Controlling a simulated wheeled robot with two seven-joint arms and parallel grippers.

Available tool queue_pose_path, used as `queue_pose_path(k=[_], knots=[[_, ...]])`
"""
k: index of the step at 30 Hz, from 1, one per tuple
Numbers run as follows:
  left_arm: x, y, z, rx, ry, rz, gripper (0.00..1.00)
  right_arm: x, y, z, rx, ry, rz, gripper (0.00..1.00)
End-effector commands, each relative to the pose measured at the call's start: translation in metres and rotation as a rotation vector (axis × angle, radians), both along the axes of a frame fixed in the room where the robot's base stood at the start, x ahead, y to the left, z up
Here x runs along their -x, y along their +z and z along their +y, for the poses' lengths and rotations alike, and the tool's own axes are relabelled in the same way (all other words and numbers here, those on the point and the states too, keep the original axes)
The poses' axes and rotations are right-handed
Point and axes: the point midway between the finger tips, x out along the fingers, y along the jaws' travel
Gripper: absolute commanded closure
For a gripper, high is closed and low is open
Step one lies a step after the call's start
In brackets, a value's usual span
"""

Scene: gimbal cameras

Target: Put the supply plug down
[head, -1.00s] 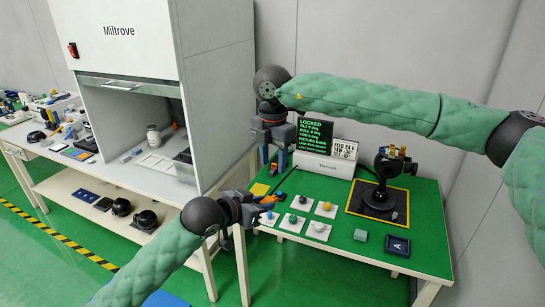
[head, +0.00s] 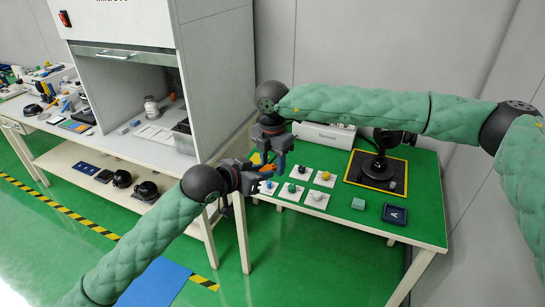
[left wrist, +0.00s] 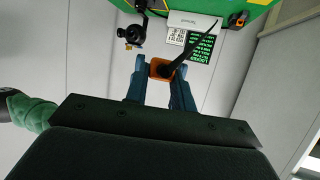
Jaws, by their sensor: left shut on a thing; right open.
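The supply plug appears to be the orange piece (head: 267,168) in my left gripper (head: 263,178), at the left end of the green table. In the left wrist view the orange plug (left wrist: 158,69) sits between the two blue fingertips (left wrist: 159,66), with a black cable running from it up to the right. It is held above the table; in the head view the gripper partly hides it. My right gripper (head: 275,159) is open, points down and is just above and beside the left gripper, with no object visible in it.
A white cabinet (head: 215,90) stands left.

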Motion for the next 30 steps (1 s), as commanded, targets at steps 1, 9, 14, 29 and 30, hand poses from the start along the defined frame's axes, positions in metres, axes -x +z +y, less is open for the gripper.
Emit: queue_pose_path(k=[1,9,14,29,30], knots=[[0.0014,0.0018,-0.0008,0.001,-0.003,-0.001,1.00,-0.0001,0.0001,0.0001,0.000,0.000,0.000,0.55],[0.0014,0.0016,-0.0009,0.001,-0.003,-0.001,1.00,0.0000,0.0001,0.0000,0.000,0.000,0.000,0.74],[0.0019,0.0018,-0.0014,0.002,-0.004,-0.002,1.00,-0.0001,0.0003,0.0003,-0.001,0.000,-0.001,0.97],[0.0014,0.0011,0.0004,0.001,-0.001,-0.001,0.50,0.0019,0.0008,0.0017,-0.002,0.004,0.002,1.00],[0.0026,0.0016,0.0018,0.000,-0.001,0.000,0.50,0.0019,0.0008,0.0017,-0.002,0.004,0.002,1.00]])
